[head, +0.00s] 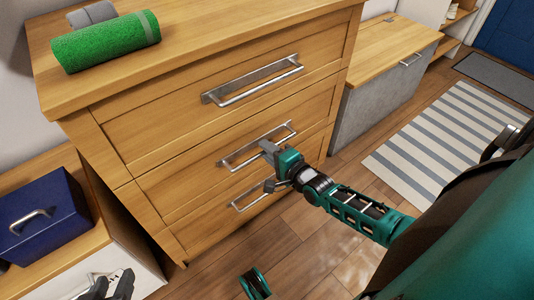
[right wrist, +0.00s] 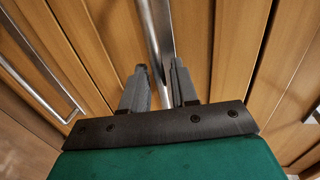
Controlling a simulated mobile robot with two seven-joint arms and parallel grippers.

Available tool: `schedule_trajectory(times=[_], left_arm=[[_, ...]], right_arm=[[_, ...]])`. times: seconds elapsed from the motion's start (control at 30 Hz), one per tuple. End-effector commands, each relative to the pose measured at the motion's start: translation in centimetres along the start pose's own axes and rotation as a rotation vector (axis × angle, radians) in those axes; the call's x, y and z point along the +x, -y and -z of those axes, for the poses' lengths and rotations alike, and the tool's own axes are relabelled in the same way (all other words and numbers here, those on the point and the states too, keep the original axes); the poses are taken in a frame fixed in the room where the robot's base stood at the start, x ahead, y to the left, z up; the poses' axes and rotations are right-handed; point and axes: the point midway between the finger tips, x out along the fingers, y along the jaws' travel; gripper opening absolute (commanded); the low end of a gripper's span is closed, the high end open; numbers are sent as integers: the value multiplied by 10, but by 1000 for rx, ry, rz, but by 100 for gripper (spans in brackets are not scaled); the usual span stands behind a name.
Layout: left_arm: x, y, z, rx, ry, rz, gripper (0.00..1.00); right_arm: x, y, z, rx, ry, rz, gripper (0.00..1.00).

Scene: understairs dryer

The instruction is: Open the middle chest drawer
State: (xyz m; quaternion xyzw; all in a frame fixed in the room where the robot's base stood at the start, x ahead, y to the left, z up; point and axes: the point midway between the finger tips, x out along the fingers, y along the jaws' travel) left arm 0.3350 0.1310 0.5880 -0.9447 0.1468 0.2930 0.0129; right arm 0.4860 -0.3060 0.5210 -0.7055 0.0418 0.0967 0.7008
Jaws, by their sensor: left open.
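The wooden chest has three stacked drawers with metal bar handles. The middle drawer (head: 190,178) looks flush with the front. My right gripper (head: 268,150) is at the middle handle (head: 240,158), towards its right part. In the right wrist view the handle bar (right wrist: 156,30) runs between the two fingers of my right gripper (right wrist: 160,75), which are close in on both sides of it. My left gripper (head: 105,285) is at the lower left, partly cut off, open and away from the chest.
The top drawer handle (head: 252,80) and bottom drawer handle (head: 248,196) are close above and below. A green rolled towel (head: 105,42) lies on the chest top. A blue box (head: 40,215) sits on the low bench at left. A storage bench (head: 385,85) stands right. Floor ahead is clear.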

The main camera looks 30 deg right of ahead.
Motion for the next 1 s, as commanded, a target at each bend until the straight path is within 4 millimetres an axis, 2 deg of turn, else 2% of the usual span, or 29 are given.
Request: schedule_trajectory(times=[0.13, 0.37, 0.7, 1.0], left_arm=[[2, 0, 2, -1, -8, -1, 43], [2, 0, 4, 0, -11, -1, 43], [2, 0, 4, -1, -11, 0, 43], [2, 0, 2, -2, -9, 0, 43]], right_arm=[[6, 0, 0, -1, 0, 0, 29], [7, 0, 0, -1, 1, 0, 29], [6, 0, 0, -1, 0, 0, 0], [6, 0, 0, -1, 0, 0, 0]])
